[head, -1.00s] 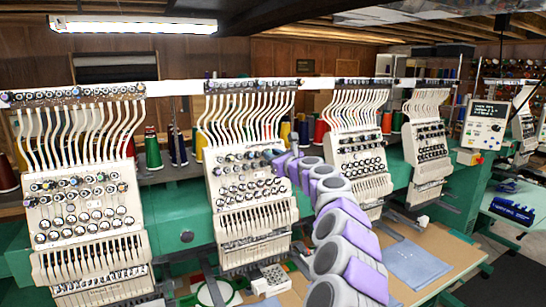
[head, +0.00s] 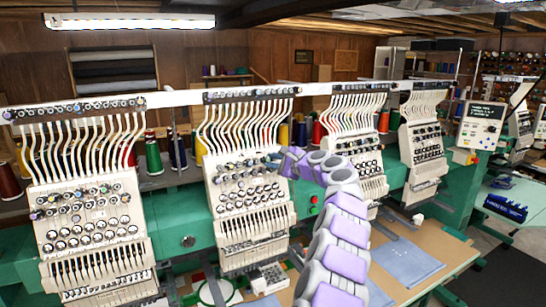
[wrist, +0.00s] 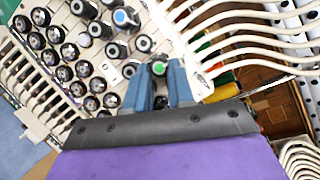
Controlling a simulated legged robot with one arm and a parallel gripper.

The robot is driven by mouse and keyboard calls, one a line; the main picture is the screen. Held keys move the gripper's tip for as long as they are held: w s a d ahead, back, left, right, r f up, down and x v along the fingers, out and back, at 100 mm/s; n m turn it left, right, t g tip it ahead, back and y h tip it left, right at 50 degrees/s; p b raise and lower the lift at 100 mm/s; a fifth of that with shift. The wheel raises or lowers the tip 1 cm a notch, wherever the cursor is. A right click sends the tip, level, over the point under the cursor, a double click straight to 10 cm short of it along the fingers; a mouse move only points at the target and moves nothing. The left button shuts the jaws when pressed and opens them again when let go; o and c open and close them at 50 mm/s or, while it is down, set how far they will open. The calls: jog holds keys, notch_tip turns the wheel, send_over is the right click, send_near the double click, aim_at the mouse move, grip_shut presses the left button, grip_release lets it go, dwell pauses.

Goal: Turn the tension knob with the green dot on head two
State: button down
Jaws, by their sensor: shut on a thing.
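Head two (head: 250,205) is the second cream-coloured embroidery head from the left in the head view, with rows of tension knobs on its sloped face. My gripper (head: 277,157) is at the upper right of that face. In the wrist view, my gripper's blue-grey fingers (wrist: 161,82) are shut on a dark knob with a green dot (wrist: 158,68). The green dot shows between the fingertips, while the knob's sides are partly hidden by them. In the head view the knob itself is too small to tell.
A knob with a blue dot (wrist: 121,17) and several dark knobs sit close beside the fingers. White thread tubes (wrist: 250,40) run near the fingers on the right. Head one (head: 90,220) and head three (head: 355,160) flank head two. Thread cones (head: 177,150) stand behind.

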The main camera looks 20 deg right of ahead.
jog(key=n+g+p, duration=0.1)
jog(key=n, duration=0.1)
jog(key=n+p, duration=0.2)
jog(key=n+g+p, duration=0.1)
jog(key=n, duration=0.1)
jog(key=shift+w+d+r+n+g, duration=0.1)
jog(key=shift+w+r+n+g, duration=0.05)
jog(key=shift+r+n+g, duration=0.2)
jog(key=n+g+p, duration=0.1)
jog(key=n, duration=0.1)
jog(key=n+h+p, duration=0.1)
jog(key=n, duration=0.2)
jog(key=shift+w+a+r+g, duration=0.1)
jog(key=shift+a+g, duration=0.1)
jog(key=shift+g, duration=0.15)
jog(key=shift+n+h, duration=0.3)
jog(key=shift+n, duration=0.15)
jog(key=shift+f+p, duration=0.2)
jog(key=shift+p, duration=0.1)
jog(key=c, duration=1)
grip_release()
jog(key=shift+r, duration=0.15)
jog(key=shift+o, duration=0.2)
jog(key=shift+r, duration=0.15)
jog(key=shift+s+d+r, duration=0.2)
jog(key=shift+s+r, duration=0.15)
jog(key=shift+s, duration=0.15)
jog(key=b+v, duration=0.1)
jog(key=v, duration=1.5)
jog(key=shift+b, duration=0.4)
